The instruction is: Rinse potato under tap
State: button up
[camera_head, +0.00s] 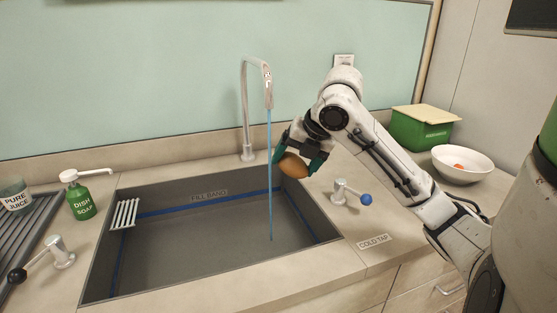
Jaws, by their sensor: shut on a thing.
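My gripper (300,159) is shut on a brown potato (292,165), held over the right back part of the grey sink (190,245). The tall curved tap (246,110) stands behind the sink. A thin blue stream of water (270,180) runs from its spout down into the basin. The potato is just right of the stream; I cannot tell whether they touch. The cold tap handle (354,193) with a blue knob is on the counter right of the sink. Another handle with a black knob (18,275) is at the left.
A white slotted rack (124,214) sits at the sink's left edge. A white bowl (463,174) with something orange and a green box (420,132) stand right, behind my arm.

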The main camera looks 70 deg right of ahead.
aim_at(305, 168)
jog(key=shift+s+a, duration=0.3)
jog(key=shift+s, duration=0.5)
jog(key=shift+s+a, duration=0.3)
jog(key=shift+s, duration=0.5)
jog(key=shift+r, duration=0.15)
jog(key=s+r, duration=0.1)
jog(key=s+a+r+p, duration=0.1)
jog(key=s, duration=0.1)
jog(key=s+r+p, duration=0.1)
jog(key=shift+s+a+r, duration=0.35)
jog(key=shift+a+r, duration=0.05)
dwell(1.0)
